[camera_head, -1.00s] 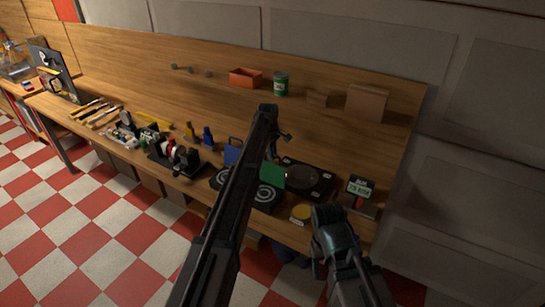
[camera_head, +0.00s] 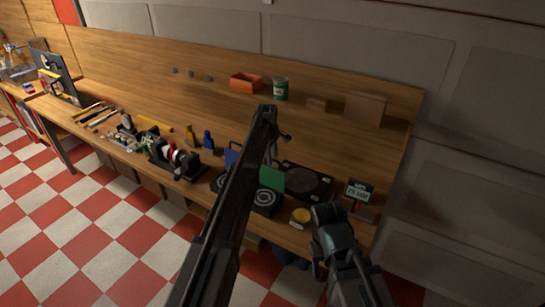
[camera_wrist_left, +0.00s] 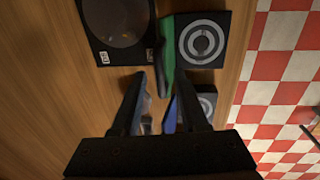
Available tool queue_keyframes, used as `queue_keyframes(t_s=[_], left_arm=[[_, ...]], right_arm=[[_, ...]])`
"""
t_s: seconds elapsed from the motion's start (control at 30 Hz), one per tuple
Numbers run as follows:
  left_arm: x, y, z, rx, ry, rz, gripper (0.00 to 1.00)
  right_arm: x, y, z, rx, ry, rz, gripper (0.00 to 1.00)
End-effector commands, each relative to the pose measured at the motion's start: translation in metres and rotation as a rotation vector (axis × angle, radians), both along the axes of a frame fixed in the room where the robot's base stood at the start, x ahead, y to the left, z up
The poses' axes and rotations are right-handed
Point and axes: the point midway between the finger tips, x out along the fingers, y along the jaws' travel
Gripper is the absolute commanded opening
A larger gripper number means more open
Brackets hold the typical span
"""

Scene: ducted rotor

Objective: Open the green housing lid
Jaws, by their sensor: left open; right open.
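The green housing lid (camera_head: 271,178) stands raised at the back edge of its black housing (camera_head: 265,201). The housing's top shows white rings. In the left wrist view the green lid (camera_wrist_left: 167,58) is seen nearly edge-on beside the ringed housing (camera_wrist_left: 203,42). My left gripper (camera_wrist_left: 160,80) is open and empty, its fingers near the lid's lower end in that view; I cannot tell if they touch it. In the head view my left gripper (camera_head: 273,150) hangs just above and behind the lid, partly hidden by its arm. My right gripper (camera_head: 320,262) is open near the bench front.
A second housing with a blue lid (camera_head: 231,157) stands to the left, partly behind my left arm. A black unit with a round disc (camera_head: 305,181) lies behind. A yellow-topped jar (camera_head: 301,216) and a display stand (camera_head: 359,194) are to the right. A spool rack (camera_head: 175,160) stands left.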

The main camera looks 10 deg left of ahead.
Motion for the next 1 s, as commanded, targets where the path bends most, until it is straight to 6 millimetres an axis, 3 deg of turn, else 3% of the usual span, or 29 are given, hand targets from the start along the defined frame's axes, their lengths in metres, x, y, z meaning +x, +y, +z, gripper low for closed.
queue_keyframes(t_s=[0.03, 0.6, 0.8, 1.0], left_arm=[[-0.001, 0.001, 0.014, 0.000, 0.000, 0.000, 0.44], [-0.013, 0.004, 0.099, 0.000, 0.000, 0.000, 0.44], [-0.015, 0.005, 0.112, 0.000, 0.000, 0.000, 0.44], [-0.015, 0.005, 0.111, 0.000, 0.000, 0.000, 0.44]], right_arm=[[0.000, 0.000, 0.014, 0.000, 0.000, -0.001, 0.50], [0.000, 0.000, 0.099, 0.002, 0.002, -0.009, 0.50], [-0.001, 0.000, 0.112, 0.001, 0.003, -0.008, 0.50], [-0.001, 0.000, 0.111, 0.001, 0.003, -0.007, 0.50]])
